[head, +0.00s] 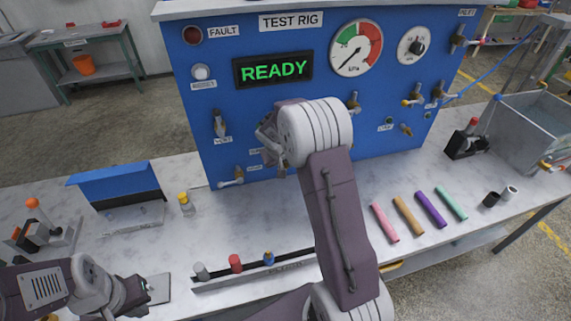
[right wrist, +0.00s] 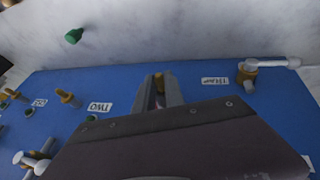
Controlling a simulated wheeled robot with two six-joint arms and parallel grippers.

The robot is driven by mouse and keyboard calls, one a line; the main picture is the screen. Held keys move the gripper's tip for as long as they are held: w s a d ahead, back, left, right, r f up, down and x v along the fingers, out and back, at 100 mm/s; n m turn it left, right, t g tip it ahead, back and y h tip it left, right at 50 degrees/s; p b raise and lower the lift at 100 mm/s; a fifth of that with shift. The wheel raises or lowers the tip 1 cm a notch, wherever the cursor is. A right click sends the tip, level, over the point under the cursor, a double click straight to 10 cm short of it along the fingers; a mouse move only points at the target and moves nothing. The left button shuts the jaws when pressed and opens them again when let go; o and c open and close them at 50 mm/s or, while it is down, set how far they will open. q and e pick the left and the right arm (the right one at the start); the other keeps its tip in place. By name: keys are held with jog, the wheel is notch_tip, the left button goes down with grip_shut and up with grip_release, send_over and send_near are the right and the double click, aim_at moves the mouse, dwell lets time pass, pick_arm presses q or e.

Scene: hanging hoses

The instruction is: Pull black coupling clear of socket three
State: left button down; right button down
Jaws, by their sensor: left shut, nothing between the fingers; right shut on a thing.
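My right gripper (right wrist: 159,92) is at the blue panel (right wrist: 210,102) in the right wrist view, its fingers close together. A small brass-coloured piece (right wrist: 159,77) shows between the fingertips. No black part shows there, so I cannot tell whether the held thing is the black coupling. The label of socket three cannot be read; a label marked TWO (right wrist: 100,107) is beside the fingers, next to a brass fitting (right wrist: 68,97). In the head view my right arm hides this spot. My left gripper (head: 150,290) is shut and empty, low over the bench at the lower left.
A green piece (right wrist: 74,36) lies on the pale bench, apart from the fingers. A grey and brass valve (right wrist: 247,74) stands out from the panel. Coloured cylinders such as the purple one (head: 430,210) and a clear tank (head: 535,125) occupy the bench's right side.

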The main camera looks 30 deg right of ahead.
jog(key=shift+s+a+b, duration=0.15)
jog(key=shift+s+b, duration=0.4)
jog(key=shift+s, duration=0.05)
dwell(0.4)
jog(key=s+b, duration=0.1)
jog(key=s, duration=0.1)
jog(key=s+a+b, duration=0.1)
jog(key=s+b, duration=0.1)
jog(key=shift+s, duration=0.25)
dwell(0.5)
jog(key=s+r, duration=0.1)
jog(key=s+r+p, duration=0.1)
jog(key=s+r, duration=0.1)
jog(key=shift+a, duration=0.35)
jog(key=shift+w, duration=0.1)
dwell(0.4)
